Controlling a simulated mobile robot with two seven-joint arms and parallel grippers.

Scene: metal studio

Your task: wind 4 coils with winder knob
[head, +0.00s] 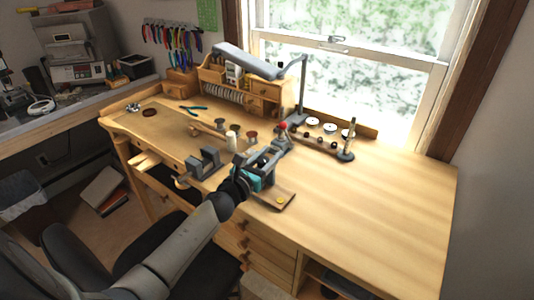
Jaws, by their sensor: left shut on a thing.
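The finger contact is too small to see clearly. Coils cannot be made out. My right gripper is not in view.
A grey vise (204,164) stands left of the winder. White and brown spools (232,137) stand behind it. A rack of discs and a dark post (347,142) is to the right. A grey lamp (304,90) stands at the back. The bench's right side is clear.

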